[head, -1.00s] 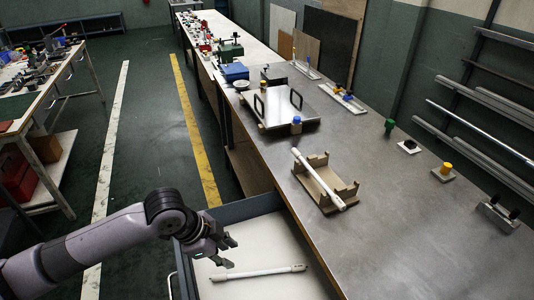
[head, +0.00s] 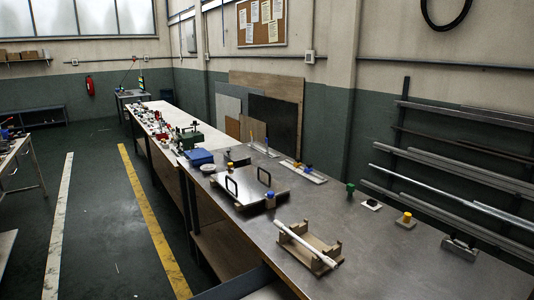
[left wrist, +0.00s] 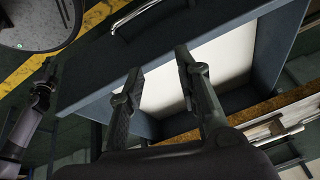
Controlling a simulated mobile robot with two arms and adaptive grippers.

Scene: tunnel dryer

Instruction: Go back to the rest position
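My left gripper (left wrist: 158,82) is open, its two fingers apart with nothing between them. It is over or beside the open drawer (left wrist: 85,100), whose pale inside shows behind the fingers. A corner of the drawer shows at the bottom of the head view (head: 236,284). No gripper shows in the head view now. My other arm appears at the left of the left wrist view, with what looks like my right gripper (left wrist: 47,72), too small and dark to read.
A white rod (head: 306,245) lies across a tan cradle (head: 325,247) on the metal bench (head: 385,250). A plate with two black handles (head: 248,190) stands behind. The floor left of the yellow stripe (head: 150,215) is clear.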

